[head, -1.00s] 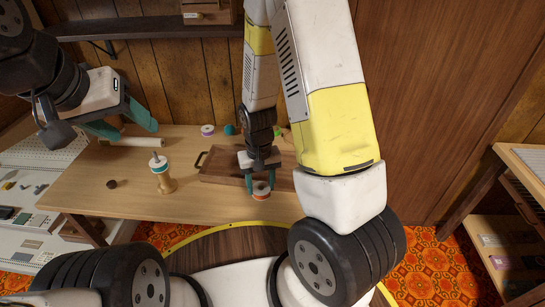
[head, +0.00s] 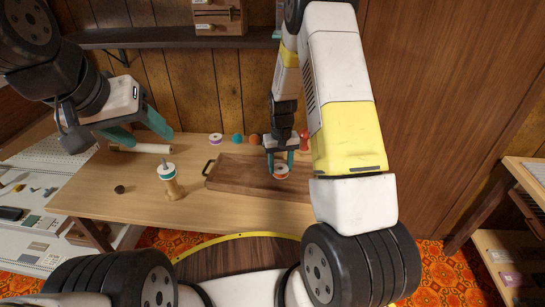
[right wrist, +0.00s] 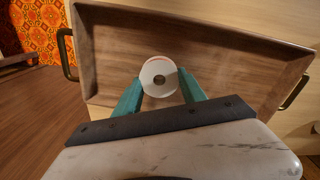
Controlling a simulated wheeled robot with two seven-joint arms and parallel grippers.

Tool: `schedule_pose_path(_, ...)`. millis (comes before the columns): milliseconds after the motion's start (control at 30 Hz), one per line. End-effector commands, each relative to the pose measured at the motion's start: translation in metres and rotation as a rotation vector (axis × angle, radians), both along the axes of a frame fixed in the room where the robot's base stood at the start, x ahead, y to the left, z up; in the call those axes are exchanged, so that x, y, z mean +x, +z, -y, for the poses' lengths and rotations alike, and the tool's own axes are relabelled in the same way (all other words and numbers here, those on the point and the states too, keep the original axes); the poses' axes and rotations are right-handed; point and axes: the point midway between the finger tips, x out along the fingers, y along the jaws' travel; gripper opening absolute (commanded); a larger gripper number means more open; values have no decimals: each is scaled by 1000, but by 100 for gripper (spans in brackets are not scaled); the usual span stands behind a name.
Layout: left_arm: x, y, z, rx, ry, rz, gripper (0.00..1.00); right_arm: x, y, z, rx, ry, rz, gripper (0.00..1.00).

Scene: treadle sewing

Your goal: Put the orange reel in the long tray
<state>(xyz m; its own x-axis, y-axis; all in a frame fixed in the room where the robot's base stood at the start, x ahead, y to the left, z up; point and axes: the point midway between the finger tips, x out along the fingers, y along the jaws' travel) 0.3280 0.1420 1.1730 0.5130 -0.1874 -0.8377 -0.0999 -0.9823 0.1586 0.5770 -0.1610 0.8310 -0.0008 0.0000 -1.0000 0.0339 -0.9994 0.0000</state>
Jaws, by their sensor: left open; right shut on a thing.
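The orange reel (head: 282,173), with white end discs and an orange band, is between the fingers of my right gripper (head: 280,166), which is shut on it. The long tray (head: 236,174) is brown wood with dark handles and lies on the table under the reel. In the right wrist view the reel (right wrist: 150,72) shows end-on over the tray's floor (right wrist: 220,48), inside its rim. I cannot tell whether it touches the floor. My left gripper (head: 140,132) is open and empty, above the table's left side.
A wooden stand with a teal-and-white reel (head: 167,172) stands left of the tray, near a dark ball (head: 119,189). A purple-and-white reel (head: 215,139), a teal ball (head: 237,139) and an orange ball (head: 254,139) sit behind the tray. The table's front is clear.

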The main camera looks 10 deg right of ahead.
Motion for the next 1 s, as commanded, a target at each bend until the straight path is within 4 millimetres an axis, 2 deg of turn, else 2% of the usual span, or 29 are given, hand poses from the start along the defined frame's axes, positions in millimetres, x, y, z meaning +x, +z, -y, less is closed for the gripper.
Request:
schedule_pose_path(100,0,0,0,0,0,0,57,-2,-21,0,0,0,-5,9)
schedule_pose_path(200,0,0,0,0,0,0,57,-1,-34,-1,0,0,-3,9)
schedule_pose_path(567,0,0,0,0,0,0,57,-1,-38,0,0,0,0,9)
schedule_pose_path(600,0,0,0,0,0,0,57,-1,-38,0,0,0,1,52)
schedule_pose_path(700,0,0,0,0,0,0,57,-1,-38,0,0,0,1,70)
schedule_pose_path(1000,0,0,0,0,0,0,57,-1,-37,0,0,0,1,70)
